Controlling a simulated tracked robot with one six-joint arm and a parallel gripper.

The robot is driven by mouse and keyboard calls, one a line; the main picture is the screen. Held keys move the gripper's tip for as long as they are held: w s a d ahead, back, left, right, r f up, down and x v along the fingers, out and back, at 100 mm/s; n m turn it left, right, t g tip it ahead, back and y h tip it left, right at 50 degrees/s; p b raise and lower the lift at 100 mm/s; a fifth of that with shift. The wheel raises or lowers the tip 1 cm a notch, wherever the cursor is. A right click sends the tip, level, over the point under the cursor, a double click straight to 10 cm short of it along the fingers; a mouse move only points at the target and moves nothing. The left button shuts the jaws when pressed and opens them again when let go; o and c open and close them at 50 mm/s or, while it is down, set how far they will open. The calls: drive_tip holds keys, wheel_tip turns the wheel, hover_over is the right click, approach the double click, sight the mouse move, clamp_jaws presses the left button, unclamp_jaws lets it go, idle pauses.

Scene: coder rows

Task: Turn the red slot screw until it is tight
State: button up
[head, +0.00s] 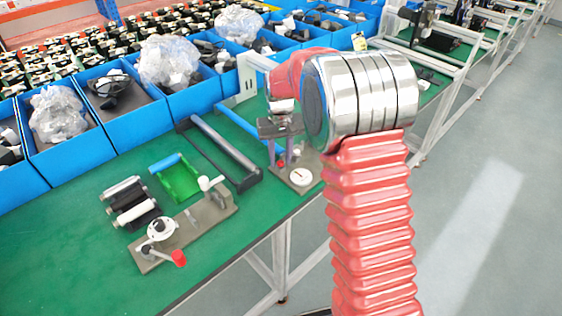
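My gripper (280,152) points down over a small grey fixture plate near the table's front edge. Its fingertips are small and partly hidden in this view, so I cannot tell whether they are open or shut. A small red piece (281,163) shows right by the fingertips; it may be the red slot screw, but no slot is visible. I cannot tell whether the fingers touch it. A white disc (301,177) lies on the same plate, to the right of the red piece. Another fixture (195,229) at the front left carries a white dial and a red knob (178,257).
A green tray (180,184) with a blue roller, a dark frame (238,158) with a grey bar, and black and white rollers (133,205) lie on the green table (65,245). Blue bins (83,152) line its back. The table's left front is clear.

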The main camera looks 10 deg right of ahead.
drive_tip(key=shift+c, duration=0.6)
clamp_jaws()
drive_tip(key=m, duration=0.3)
drive_tip(key=shift+m, duration=0.4)
drive_tip(key=m, duration=0.4)
drive_tip(key=shift+m, duration=1.3)
